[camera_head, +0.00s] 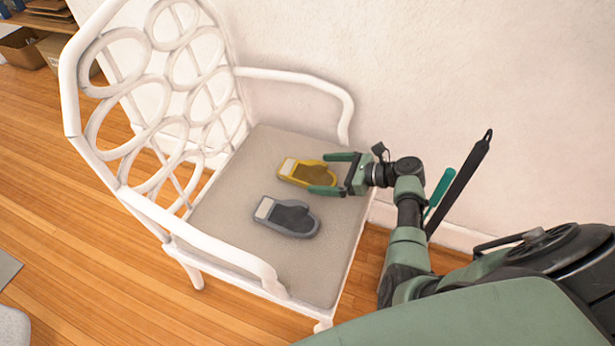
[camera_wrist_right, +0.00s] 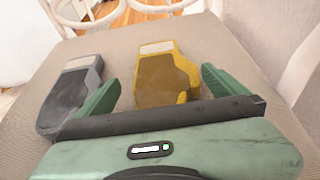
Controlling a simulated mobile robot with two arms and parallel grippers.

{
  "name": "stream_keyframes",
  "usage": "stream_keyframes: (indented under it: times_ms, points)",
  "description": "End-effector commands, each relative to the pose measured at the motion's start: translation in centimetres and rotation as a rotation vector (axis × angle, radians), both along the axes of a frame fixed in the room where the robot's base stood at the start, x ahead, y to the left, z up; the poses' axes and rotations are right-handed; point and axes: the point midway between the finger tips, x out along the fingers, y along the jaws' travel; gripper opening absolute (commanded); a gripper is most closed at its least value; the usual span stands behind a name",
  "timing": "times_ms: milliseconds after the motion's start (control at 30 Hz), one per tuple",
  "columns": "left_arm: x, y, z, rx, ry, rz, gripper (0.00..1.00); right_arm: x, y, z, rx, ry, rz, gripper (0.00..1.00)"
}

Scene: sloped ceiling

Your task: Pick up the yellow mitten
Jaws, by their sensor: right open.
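The yellow mitten (camera_head: 308,172) lies flat on the grey chair seat, with a pale cuff at its left end in the head view. It also shows in the right wrist view (camera_wrist_right: 165,78), lying between my open fingers. My right gripper (camera_head: 328,173) is open at the mitten's right end, its two green fingers on either side of it. In the right wrist view the right gripper (camera_wrist_right: 162,95) holds nothing. Whether the fingers touch the mitten or the seat, I cannot tell. My left gripper is not in view.
A grey mitten (camera_head: 287,217) lies on the seat (camera_head: 230,211), close to the yellow one. The white chair's looped backrest (camera_head: 165,90) stands at the left, with armrests (camera_head: 300,80) at both sides. A pale wall is behind. Cardboard boxes (camera_head: 22,47) stand far left.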

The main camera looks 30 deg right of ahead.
Motion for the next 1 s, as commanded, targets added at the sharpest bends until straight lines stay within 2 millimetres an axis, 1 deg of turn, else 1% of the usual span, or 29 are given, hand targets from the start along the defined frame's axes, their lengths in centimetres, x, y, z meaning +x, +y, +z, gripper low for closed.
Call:
stream_keyframes:
  times_ms: [33, 67, 133, 233, 367, 567, 600, 667, 700, 767, 800, 833, 1000]
  points:
    - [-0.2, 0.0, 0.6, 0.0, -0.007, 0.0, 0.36, 0.4, 0.3, -0.4, 0.002, -0.001, 0.001, 1.0]
    - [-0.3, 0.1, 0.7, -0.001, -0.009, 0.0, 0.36, 0.7, 0.6, -0.7, 0.002, -0.003, 0.001, 1.0]
    - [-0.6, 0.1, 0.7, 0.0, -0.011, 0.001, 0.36, 1.6, 1.3, -1.4, 0.003, -0.003, 0.001, 1.0]
    - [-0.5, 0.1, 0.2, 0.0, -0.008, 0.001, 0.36, 2.5, 2.0, -1.7, 0.002, -0.002, 0.0, 1.0]
    - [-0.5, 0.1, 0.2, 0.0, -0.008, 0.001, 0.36, 2.9, 2.4, -1.9, 0.001, 0.0, -0.001, 1.0]
    - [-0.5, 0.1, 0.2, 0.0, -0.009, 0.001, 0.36, 2.9, 2.4, -1.8, 0.0, 0.0, -0.001, 1.0]
    - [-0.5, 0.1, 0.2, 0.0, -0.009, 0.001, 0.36, 2.9, 2.4, -1.8, 0.0, 0.0, -0.001, 0.89]
    - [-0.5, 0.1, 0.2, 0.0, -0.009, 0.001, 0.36, 2.9, 2.4, -1.8, 0.0, 0.0, -0.001, 0.72]
    - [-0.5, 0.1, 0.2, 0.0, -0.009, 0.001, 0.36, 2.9, 2.4, -1.8, 0.0, 0.0, -0.001, 0.61]
    - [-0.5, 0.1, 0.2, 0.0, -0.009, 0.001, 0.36, 2.9, 2.4, -1.8, 0.0, 0.0, -0.001, 0.44]
    - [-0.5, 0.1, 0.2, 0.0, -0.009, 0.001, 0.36, 2.9, 2.4, -1.8, 0.0, 0.0, -0.001, 0.33]
    - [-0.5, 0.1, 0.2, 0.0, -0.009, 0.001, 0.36, 2.9, 2.4, -1.8, 0.0, 0.0, -0.001, 0.28]
    - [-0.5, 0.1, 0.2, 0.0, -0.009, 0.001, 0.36, 2.9, 2.4, -1.8, 0.0, 0.0, -0.001, 0.28]
